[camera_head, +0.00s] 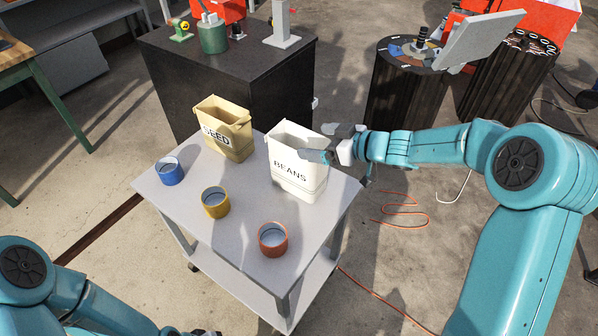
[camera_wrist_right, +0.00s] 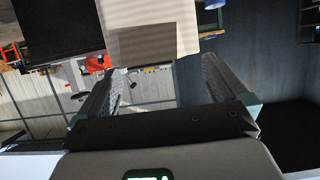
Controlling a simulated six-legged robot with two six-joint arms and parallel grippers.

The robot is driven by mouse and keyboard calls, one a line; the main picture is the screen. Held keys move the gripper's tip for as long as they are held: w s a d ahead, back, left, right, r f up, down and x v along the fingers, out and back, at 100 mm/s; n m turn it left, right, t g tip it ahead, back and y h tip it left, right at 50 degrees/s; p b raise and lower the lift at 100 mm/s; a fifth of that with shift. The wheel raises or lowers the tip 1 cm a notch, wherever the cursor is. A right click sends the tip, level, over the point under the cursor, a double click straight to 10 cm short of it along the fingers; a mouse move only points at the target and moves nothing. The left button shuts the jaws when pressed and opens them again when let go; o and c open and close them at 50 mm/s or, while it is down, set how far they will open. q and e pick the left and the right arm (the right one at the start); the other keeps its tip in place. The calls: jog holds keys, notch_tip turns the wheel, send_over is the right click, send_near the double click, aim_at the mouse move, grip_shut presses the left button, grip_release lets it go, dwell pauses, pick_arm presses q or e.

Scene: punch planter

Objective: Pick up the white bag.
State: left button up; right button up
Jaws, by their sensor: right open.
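The white bag (camera_head: 297,178), marked BEANS, stands upright with an open top on the small grey table (camera_head: 230,262). My right gripper (camera_head: 326,143) is at the upper right side of the bag. One finger shows in front of the bag's right edge and the other at its far side. In the right wrist view the gripper (camera_wrist_right: 165,72) is open, with the pale bag (camera_wrist_right: 150,14) ahead of the fingertips. I cannot tell whether either finger touches it. Part of my left arm shows at lower left; its gripper is out of the picture.
A tan SEED bag (camera_head: 226,140) stands left of the white bag. A black cabinet (camera_head: 235,75) is behind. An orange cable lies on the floor at right.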

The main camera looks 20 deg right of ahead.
aim_at(306, 138)
jog(key=x, duration=0.4)
jog(key=shift+w+f+b, duration=0.2)
jog(key=shift+b, duration=0.1)
jog(key=shift+a, duration=0.1)
jog(key=c, duration=1.3)
jog(key=shift+w+r, duration=0.1)
jog(key=shift+r, duration=0.05)
jog(key=c, duration=0.4)
jog(key=shift+r, duration=0.1)
